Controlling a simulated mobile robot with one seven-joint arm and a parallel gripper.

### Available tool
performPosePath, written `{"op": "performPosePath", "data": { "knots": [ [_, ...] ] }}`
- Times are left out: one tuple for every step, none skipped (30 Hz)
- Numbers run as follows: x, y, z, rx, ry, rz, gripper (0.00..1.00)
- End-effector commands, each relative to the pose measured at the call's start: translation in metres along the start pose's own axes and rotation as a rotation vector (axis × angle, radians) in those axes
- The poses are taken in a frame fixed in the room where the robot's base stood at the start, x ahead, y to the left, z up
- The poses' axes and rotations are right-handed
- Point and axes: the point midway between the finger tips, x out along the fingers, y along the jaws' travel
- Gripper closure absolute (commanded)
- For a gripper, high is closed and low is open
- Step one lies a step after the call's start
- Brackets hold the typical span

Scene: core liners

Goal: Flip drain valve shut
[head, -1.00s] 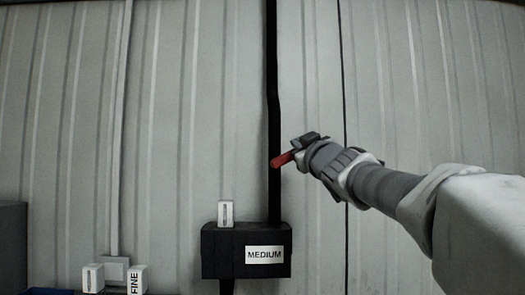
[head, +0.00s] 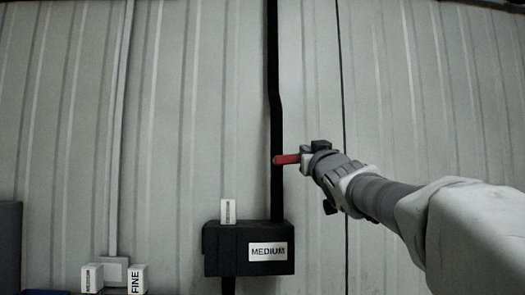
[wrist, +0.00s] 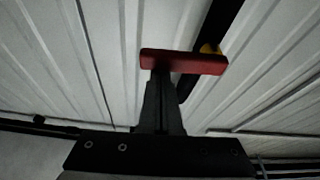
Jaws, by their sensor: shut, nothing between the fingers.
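The red valve lever (head: 287,159) lies nearly level across the black vertical pipe (head: 276,120), its right end meeting my gripper. In the wrist view the red lever (wrist: 185,62) crosses in front of my fingertips, and a yellow part (wrist: 208,49) shows behind its right end on the dark pipe. My gripper (wrist: 160,78) is shut, with its fingertips at the left part of the lever and nothing held between them. They seem to touch or nearly touch it. In the head view my gripper (head: 306,156) is right of the pipe. The valve body is mostly hidden.
A black box labelled MEDIUM (head: 248,250) sits below at the pipe's foot, with a small white block (head: 228,211) on top. More white blocks, one labelled FINE (head: 137,280), stand lower left. A ribbed grey wall (head: 190,120) is behind.

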Motion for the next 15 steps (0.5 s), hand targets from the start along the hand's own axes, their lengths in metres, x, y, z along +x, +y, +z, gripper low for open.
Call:
{"op": "performPosePath", "data": {
  "knots": [
    [-0.0006,0.0009,0.0021,-0.001,-0.001,0.000,1.00],
    [-0.0008,0.0013,0.0027,-0.002,-0.001,0.000,1.00],
    [-0.0011,0.0018,0.0034,-0.001,0.000,0.000,1.00],
    [-0.0013,0.0022,0.0039,-0.001,0.000,0.000,1.00],
    [-0.0014,0.0025,0.0042,-0.001,0.000,0.000,1.00],
    [-0.0016,0.0028,0.0046,0.000,0.000,0.000,1.00],
    [-0.0017,0.0031,0.0048,0.000,0.000,0.000,1.00],
    [-0.0018,0.0032,0.0050,0.000,0.000,0.000,1.00],
    [-0.0019,0.0035,0.0052,0.000,0.000,0.000,1.00],
    [-0.0019,0.0036,0.0053,0.000,0.000,0.000,1.00],
    [-0.0020,0.0037,0.0053,0.000,0.000,0.000,1.00],
    [-0.0020,0.0037,0.0054,-0.001,0.000,0.000,1.00],
    [-0.0020,0.0038,0.0054,-0.001,0.000,0.000,1.00],
    [-0.0020,0.0038,0.0054,-0.001,0.000,0.000,1.00],
    [-0.0020,0.0039,0.0054,-0.001,0.000,0.000,1.00]
  ]
}}
